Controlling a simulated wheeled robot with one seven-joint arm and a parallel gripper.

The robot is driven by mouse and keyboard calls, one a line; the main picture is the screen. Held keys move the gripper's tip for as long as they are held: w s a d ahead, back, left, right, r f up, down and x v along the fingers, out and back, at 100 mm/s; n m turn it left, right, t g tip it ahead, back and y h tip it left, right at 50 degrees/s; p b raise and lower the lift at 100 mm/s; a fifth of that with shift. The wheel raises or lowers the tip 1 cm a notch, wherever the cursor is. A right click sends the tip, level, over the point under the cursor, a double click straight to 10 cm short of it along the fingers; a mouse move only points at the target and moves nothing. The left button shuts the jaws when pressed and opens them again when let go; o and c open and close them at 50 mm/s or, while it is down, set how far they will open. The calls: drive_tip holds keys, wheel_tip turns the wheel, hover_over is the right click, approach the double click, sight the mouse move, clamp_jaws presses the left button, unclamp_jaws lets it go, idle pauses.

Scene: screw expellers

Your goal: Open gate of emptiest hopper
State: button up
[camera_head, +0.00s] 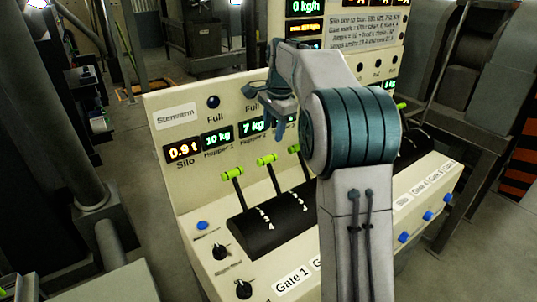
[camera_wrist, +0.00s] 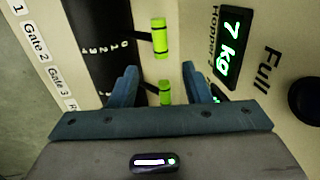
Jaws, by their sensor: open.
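The control panel (camera_head: 172,143) carries green hopper displays. Hopper 1 (camera_head: 217,135) reads 10 kg and Hopper 2 (camera_head: 252,127) reads 7 kg; the latter also shows in the wrist view (camera_wrist: 232,41). The third display is mostly hidden by my gripper and arm. Green-handled gate levers stand below: first (camera_head: 232,174), second (camera_head: 266,159), third (camera_head: 294,149), partly hidden. My gripper (camera_head: 278,116) is open and empty, above the levers and before the panel face. In the wrist view, one green handle (camera_wrist: 165,92) shows between the fingers (camera_wrist: 160,72), another (camera_wrist: 159,38) beyond them. Contact cannot be told.
The silo display (camera_head: 182,152) reads 0.9 t. Black knobs (camera_head: 221,251) and a blue button (camera_head: 202,225) sit on the lower desk. Gate labels (camera_head: 292,281) run along its front edge. More levers stand right, partly behind my arm. Machinery stands behind.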

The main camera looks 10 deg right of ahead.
sight(269, 157)
drive_tip(key=f, duration=0.3)
drive_tip(key=w+f, duration=0.1)
drive_tip(key=f, duration=0.3)
drive_tip(key=w+f, duration=0.1)
drive_tip(key=f, duration=0.2)
drive_tip(key=shift+a+f+p, duration=0.25)
drive_tip(key=shift+a+p, duration=0.1)
drive_tip(key=shift+a, duration=0.05)
drive_tip(key=shift+s, duration=0.1)
clamp_jaws()
